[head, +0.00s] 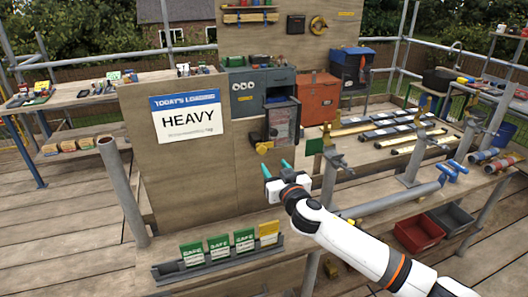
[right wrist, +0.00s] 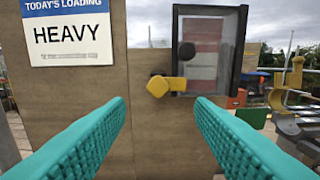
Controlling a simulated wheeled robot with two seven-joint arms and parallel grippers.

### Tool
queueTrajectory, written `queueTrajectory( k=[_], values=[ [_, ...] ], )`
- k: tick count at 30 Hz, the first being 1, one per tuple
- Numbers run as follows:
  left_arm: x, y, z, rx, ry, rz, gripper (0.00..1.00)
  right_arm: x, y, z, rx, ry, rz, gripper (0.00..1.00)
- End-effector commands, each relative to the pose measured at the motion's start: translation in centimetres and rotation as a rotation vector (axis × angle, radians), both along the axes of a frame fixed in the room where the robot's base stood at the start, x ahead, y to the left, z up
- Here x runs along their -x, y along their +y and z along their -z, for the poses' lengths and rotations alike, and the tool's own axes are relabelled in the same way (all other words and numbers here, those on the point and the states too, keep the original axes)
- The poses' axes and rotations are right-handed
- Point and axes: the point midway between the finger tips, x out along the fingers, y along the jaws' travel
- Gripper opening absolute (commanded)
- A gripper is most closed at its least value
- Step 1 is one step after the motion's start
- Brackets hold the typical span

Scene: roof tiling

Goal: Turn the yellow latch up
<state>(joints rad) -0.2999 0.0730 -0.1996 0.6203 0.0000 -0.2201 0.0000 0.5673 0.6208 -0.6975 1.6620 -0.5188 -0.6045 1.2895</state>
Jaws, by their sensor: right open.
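The yellow latch (head: 264,148) is on the wooden board, at the lower left of a small dark-framed clear door (head: 283,124). Red and white stripes show behind the clear pane. My right gripper (head: 277,168) is open and empty, with its teal fingers pointing at the board. In the right wrist view the latch shows between the two fingers (right wrist: 162,100), apart from them. My left gripper is not in view.
A HEAVY sign (head: 189,118) is on the board to the left of the latch. A green plate (head: 314,146) and metal clamps stand to the right. A rack of green and yellow cards (head: 218,246) is below. The board around the latch is mostly bare.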

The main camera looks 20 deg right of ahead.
Motion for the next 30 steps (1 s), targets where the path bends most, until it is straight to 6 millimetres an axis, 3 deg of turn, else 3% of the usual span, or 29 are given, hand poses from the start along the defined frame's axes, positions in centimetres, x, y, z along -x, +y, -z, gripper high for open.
queueTrajectory(
  k=[9,15,28,30],
  values=[
    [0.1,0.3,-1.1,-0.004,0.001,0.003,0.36,-5.6,0.2,-0.2,0.000,0.000,0.001,0.49],
    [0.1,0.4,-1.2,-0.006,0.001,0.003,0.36,-7.6,0.3,-0.1,0.000,0.000,0.001,0.49],
    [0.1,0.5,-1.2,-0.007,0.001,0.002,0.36,-8.4,0.3,0.0,0.000,0.001,-0.001,0.49],
    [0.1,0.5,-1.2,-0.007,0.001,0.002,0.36,-8.4,0.3,0.0,0.000,0.001,-0.001,0.41]
  ],
)
